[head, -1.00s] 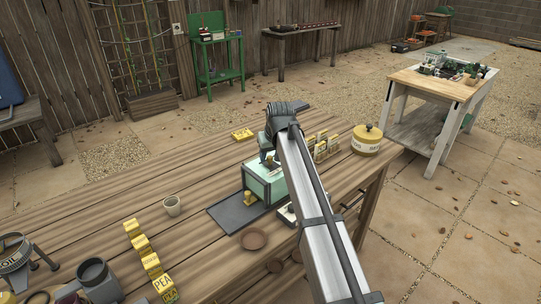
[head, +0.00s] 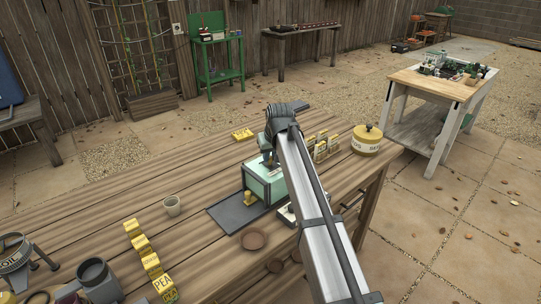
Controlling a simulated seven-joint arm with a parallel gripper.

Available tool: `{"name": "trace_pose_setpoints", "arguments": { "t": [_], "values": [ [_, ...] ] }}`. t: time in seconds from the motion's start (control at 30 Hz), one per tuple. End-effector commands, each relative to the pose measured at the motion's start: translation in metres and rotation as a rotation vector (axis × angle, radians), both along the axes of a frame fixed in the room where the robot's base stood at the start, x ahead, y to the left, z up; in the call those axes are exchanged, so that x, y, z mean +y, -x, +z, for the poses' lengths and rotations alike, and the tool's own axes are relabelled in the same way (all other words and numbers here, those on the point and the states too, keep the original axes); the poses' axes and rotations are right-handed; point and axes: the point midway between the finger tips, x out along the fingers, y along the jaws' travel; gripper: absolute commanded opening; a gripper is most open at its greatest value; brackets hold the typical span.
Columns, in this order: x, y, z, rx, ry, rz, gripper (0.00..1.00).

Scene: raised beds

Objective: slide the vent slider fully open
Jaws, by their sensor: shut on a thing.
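A pale green box with a clear-looking lid (head: 266,184) stands on a dark tray (head: 228,214) on the wooden bench. My gripper (head: 269,161) points down at the top of this box, near its back edge. Its fingers are shut on a small part at the lid, which I take to be the vent slider. The slider itself is mostly hidden by the fingers and arm, so how far open it stands cannot be told.
Yellow seed packets (head: 325,147) and a yellow-lidded tin (head: 367,139) stand right of my arm. The bench's left middle is clear.

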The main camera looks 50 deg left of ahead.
Motion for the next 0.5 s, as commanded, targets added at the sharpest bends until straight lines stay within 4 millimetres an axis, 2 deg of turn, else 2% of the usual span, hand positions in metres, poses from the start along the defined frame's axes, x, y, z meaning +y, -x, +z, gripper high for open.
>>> {"name": "trace_pose_setpoints", "arguments": {
  "t": [0.33,0.5],
  "values": [
    [0.000,-0.002,0.000,0.001,0.001,-0.001,0.00],
    [0.001,-0.024,0.000,0.000,0.002,-0.004,0.00]
  ]
}}
